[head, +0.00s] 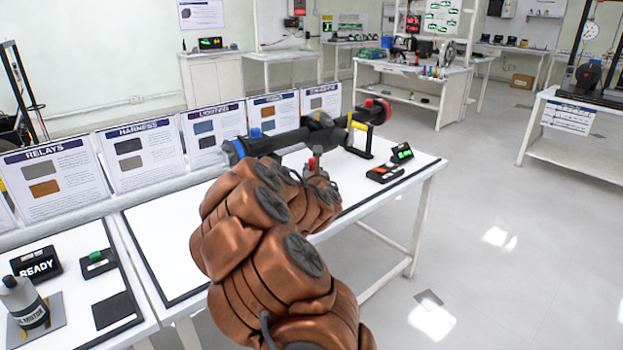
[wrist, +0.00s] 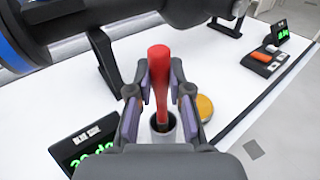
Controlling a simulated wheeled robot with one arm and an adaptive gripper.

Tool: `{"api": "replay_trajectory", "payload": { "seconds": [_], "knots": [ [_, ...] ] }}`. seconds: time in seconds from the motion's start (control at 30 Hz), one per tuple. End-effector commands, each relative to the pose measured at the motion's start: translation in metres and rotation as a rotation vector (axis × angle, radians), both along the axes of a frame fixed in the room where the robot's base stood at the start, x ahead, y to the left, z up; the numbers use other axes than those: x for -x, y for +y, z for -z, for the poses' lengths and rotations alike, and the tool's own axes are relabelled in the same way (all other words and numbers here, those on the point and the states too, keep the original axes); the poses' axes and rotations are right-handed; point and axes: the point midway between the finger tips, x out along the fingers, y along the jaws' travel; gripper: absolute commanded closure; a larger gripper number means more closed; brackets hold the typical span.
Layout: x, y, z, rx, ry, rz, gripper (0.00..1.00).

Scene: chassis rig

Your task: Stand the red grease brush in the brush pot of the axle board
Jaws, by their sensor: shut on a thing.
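The red grease brush (wrist: 159,75) is upright in the wrist view, with its thick red end up. My gripper (wrist: 158,92) is shut on it, one finger on each side. The brush's lower end is at the mouth of the grey brush pot (wrist: 176,138) and appears to reach inside; how deep, I cannot tell. In the head view, a small red part of the brush (head: 311,163) shows beyond my arm, which hides most of my gripper and the pot. The white axle board (head: 400,178) lies beneath.
A dark axle (wrist: 90,25) with a blue end runs across stands just beyond the brush. An orange-yellow disc (wrist: 204,107) lies right of the pot. A green-lit display (wrist: 85,145) stands at lower left. A black box with an orange top (wrist: 262,60) sits at right.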

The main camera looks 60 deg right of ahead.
Motion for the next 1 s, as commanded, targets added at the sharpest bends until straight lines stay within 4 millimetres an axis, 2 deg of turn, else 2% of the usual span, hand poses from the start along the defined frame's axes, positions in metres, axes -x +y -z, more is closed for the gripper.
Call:
{"api": "replay_trajectory", "payload": {
  "seconds": [0.1,0.2,0.7,0.73,0.97,1.0],
  "knots": [
    [0.0,0.0,0.016,-0.004,0.001,0.0,1.0],
    [0.001,0.0,0.022,-0.002,0.002,0.002,1.0],
    [0.001,0.0,0.027,0.001,0.002,0.002,1.0],
    [0.0,0.0,0.027,0.001,0.002,0.001,0.8],
    [0.0,0.0,0.026,0.0,0.002,0.002,0.56],
    [0.001,0.0,0.026,0.0,0.002,0.002,0.56]
  ]
}}
